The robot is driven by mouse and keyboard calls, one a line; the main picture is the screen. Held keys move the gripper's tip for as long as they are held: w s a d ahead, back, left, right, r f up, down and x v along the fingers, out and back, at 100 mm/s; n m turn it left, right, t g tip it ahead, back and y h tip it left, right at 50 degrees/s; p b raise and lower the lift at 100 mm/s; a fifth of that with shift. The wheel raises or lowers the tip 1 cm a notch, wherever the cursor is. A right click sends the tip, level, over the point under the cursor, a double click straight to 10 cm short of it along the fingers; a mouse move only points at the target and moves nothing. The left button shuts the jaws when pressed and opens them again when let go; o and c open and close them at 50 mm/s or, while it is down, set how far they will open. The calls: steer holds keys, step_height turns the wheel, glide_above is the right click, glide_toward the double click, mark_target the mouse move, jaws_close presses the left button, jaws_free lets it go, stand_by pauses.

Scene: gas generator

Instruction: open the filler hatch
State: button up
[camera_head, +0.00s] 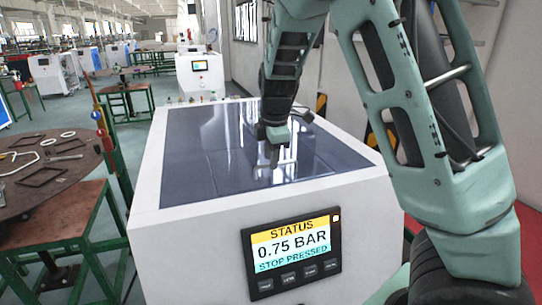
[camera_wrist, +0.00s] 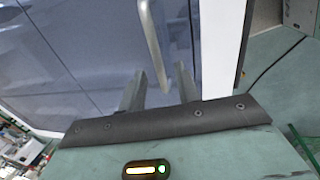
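The generator (camera_head: 172,232) is a white box with a dark, glossy top panel (camera_head: 205,150), which appears to be the hatch. In the wrist view the dark panel (camera_wrist: 80,60) has a pale bar handle (camera_wrist: 151,38). My gripper (camera_head: 273,157) is over the middle of the panel, pointing down. In the wrist view my gripper (camera_wrist: 160,72) has its two fingers apart, with the bar's lower end between them in the picture and visible gaps on both sides. I cannot tell how deep the bar sits between the fingers. The panel looks flat and closed.
A status display (camera_head: 293,252) on the front reads 0.75 BAR, STOP PRESSED. A round table (camera_head: 50,175) with loose metal parts stands at left. Another white machine (camera_head: 200,72) stands behind. A wall (camera_head: 340,75) runs along the right.

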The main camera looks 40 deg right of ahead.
steer(key=shift+w+f, duration=0.1)
steer(key=shift+f, duration=0.4)
